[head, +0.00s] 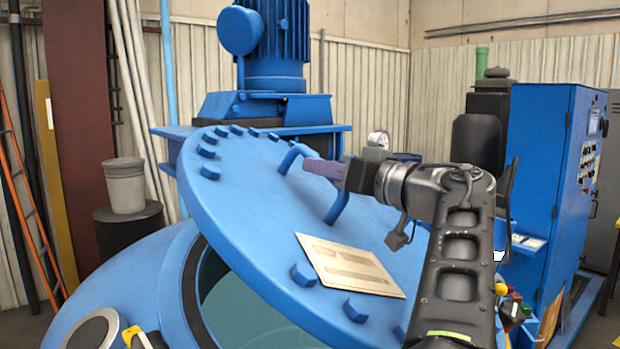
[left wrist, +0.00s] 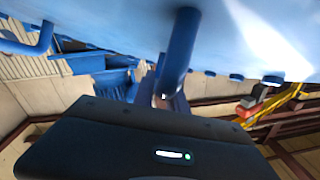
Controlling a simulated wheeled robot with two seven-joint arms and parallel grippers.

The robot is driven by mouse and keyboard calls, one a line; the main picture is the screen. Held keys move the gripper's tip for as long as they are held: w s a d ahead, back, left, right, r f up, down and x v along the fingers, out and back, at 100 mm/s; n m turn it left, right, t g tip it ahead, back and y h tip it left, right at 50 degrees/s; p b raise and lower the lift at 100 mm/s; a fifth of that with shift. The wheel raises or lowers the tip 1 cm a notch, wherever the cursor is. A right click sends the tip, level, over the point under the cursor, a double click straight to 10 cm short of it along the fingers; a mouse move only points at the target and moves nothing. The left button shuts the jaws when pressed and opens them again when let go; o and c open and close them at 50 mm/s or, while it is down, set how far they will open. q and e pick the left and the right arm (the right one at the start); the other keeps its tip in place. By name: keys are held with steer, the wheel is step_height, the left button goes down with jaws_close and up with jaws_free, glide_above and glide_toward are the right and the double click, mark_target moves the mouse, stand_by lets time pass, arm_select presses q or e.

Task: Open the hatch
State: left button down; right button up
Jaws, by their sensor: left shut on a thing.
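The hatch (head: 245,210) is a round blue lid with bolts around its rim and a pale label plate (head: 350,265). It stands tilted up from the blue furnace body (head: 130,280), with the opening (head: 240,310) showing below it. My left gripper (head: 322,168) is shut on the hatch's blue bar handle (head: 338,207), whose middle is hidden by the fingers. In the left wrist view the lid (left wrist: 240,40) fills the top, and a handle post (left wrist: 179,50) comes down from it towards the fingers. My right gripper is not in view.
A blue motor (head: 275,45) stands behind the lid. A blue control cabinet (head: 545,180) stands at the right. A grey bucket (head: 125,187) on a dark drum (head: 128,230) and an orange ladder (head: 25,190) are at the left.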

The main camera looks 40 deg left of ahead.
arm_select(q)
steer(key=shift+s+f, duration=0.1)
steer(key=shift+f, duration=0.05)
steer(key=c, duration=1.3)
jaws_free()
steer(key=shift+c, duration=0.2)
steer(key=shift+d, duration=0.55)
steer(key=s+d+b, duration=0.1)
steer(key=d, duration=0.5)
steer(key=shift+s+d+b, duration=0.25)
steer(key=shift+b, duration=0.05)
